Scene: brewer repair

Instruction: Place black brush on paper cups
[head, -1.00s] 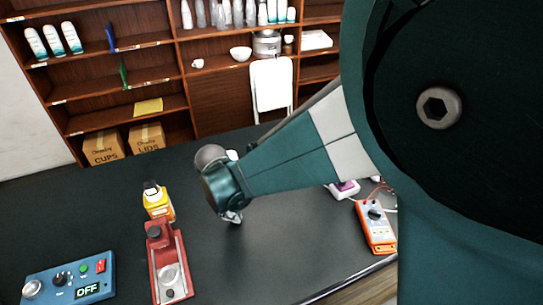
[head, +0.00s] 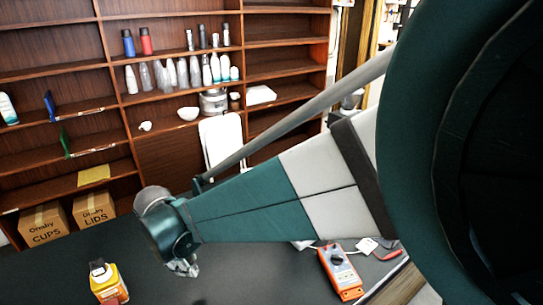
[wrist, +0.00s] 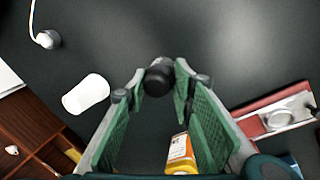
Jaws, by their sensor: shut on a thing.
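My gripper (head: 185,268) hangs above the dark table; in the wrist view its green-padded fingers (wrist: 160,84) converge on a short black cylindrical thing (wrist: 158,78), seen end-on. It is likely the black brush; its bristles do not show. A white cup-shaped thing (wrist: 86,93), perhaps a paper cup, is on the table to the left of the fingers in the wrist view. In the head view a cardboard box marked CUPS (head: 43,225) sits low on the shelf at the left, beside a box marked LIDS (head: 94,208).
An orange meter (head: 340,272) lies at the table's right. A red and metal device (wrist: 275,118) is at the right of the wrist view. Wooden shelves (head: 165,160) stand behind the table.

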